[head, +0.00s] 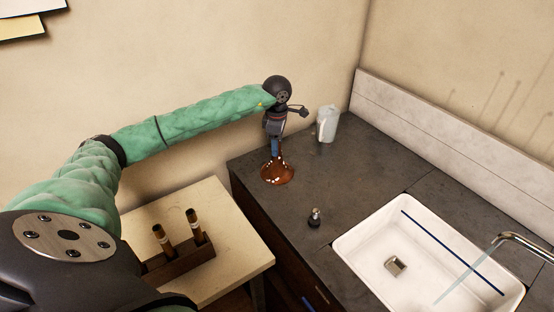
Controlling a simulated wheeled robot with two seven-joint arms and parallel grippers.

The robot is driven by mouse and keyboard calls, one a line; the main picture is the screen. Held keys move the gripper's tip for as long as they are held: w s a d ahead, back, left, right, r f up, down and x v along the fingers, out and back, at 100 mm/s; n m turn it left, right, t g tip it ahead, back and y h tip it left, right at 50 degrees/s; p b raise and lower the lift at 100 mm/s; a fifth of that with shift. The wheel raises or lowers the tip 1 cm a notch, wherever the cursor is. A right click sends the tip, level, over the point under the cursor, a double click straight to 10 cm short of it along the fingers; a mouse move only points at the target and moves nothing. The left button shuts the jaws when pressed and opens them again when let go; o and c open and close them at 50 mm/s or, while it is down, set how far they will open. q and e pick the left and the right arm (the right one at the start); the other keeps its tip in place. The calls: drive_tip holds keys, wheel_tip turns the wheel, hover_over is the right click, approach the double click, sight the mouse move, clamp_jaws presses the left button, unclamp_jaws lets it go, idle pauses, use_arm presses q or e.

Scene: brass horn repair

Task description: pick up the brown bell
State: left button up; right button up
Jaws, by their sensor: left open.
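The brown bell (277,175), glossy with a flared rim, stands on the dark countertop near its left back edge. My left gripper (275,152) points down right over it, with its fingertips at the bell's narrow upper part. The left jaws are open. The fingers hide the top of the bell, and I cannot tell whether they touch it. My right gripper is not in view.
A white pitcher (327,124) stands behind the bell to the right. A small dark metal piece (314,218) is in front. A white sink (365,247) with a tap (525,243) is at right. Cylinders stand in a wooden holder (178,263) on a pale table (222,210).

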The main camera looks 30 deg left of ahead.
use_arm(q)
clamp_jaws()
idle(0.3)
